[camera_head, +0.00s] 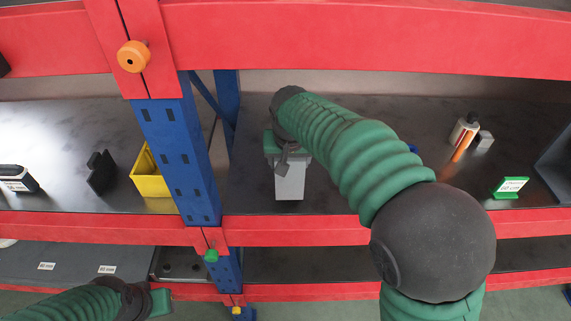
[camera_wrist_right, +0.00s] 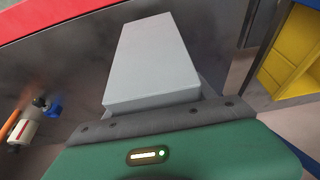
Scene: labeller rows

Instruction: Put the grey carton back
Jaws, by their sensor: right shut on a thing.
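The grey carton (camera_head: 290,182) is at the shelf bay right of the blue upright, close to the front red beam. My right gripper (camera_head: 285,153) is shut on it from above and behind. In the right wrist view the carton (camera_wrist_right: 152,62) extends from the gripper's edge, with its pale faces clear. I cannot tell whether its base touches the shelf. My left gripper (camera_head: 150,301) is low at the bottom left, in front of the lower shelf, and its fingers are not clear enough to judge.
The dark shelf (camera_head: 340,195) is bare around the carton. A blue upright (camera_head: 178,150) and a yellow bin (camera_head: 149,180) are to the left. A white and orange bottle (camera_head: 464,132) and a green label stand (camera_head: 511,187) are to the right. Red beams run above and below.

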